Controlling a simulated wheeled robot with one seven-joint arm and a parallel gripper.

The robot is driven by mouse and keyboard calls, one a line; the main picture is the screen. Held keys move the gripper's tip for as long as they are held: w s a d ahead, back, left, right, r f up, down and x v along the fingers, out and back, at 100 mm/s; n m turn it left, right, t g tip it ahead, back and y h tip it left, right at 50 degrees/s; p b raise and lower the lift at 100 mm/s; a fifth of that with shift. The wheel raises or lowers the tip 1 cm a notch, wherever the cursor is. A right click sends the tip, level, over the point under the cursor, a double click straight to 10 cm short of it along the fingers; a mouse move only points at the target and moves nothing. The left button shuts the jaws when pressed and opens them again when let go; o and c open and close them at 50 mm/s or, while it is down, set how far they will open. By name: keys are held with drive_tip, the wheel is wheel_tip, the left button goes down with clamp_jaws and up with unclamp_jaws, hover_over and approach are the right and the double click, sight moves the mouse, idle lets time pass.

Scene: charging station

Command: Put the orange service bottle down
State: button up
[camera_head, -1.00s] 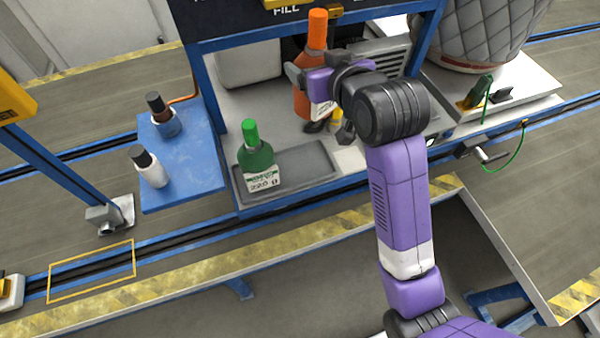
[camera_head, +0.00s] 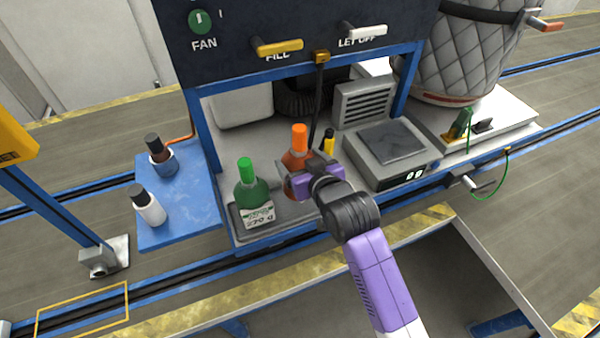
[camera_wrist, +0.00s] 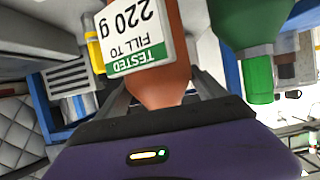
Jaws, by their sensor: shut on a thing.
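The orange service bottle (camera_head: 299,135) is upright between the fingers of my gripper (camera_head: 298,178), low over the grey tray (camera_head: 240,224) on the bench. My gripper is shut on it, and the purple wrist hides its lower part. I cannot tell if its base touches the tray. In the wrist view the bottle (camera_wrist: 172,45) shows a white and green label reading "TESTED FILL TO 220 g". A green bottle (camera_head: 250,185) stands on the tray just left of it, also seen in the wrist view (camera_wrist: 258,78).
A scale (camera_head: 390,150) stands to the right, with a yellow bottle (camera_head: 329,143) behind my gripper. A blue side shelf (camera_head: 183,222) holds a white bottle (camera_head: 148,204) and a dark-capped bottle (camera_head: 158,150). A panel with handles (camera_head: 279,46) overhangs the bench.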

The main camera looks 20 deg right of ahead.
drive_tip(key=shift+w+f, duration=0.1)
drive_tip(key=shift+f, duration=2.5)
drive_tip(key=o, duration=2)
drive_tip(key=shift+s, duration=0.35)
drive_tip(key=b+v, duration=0.1)
drive_tip(key=v, duration=1)
drive_tip(key=shift+s+r, duration=0.2)
drive_tip(key=shift+r, duration=0.05)
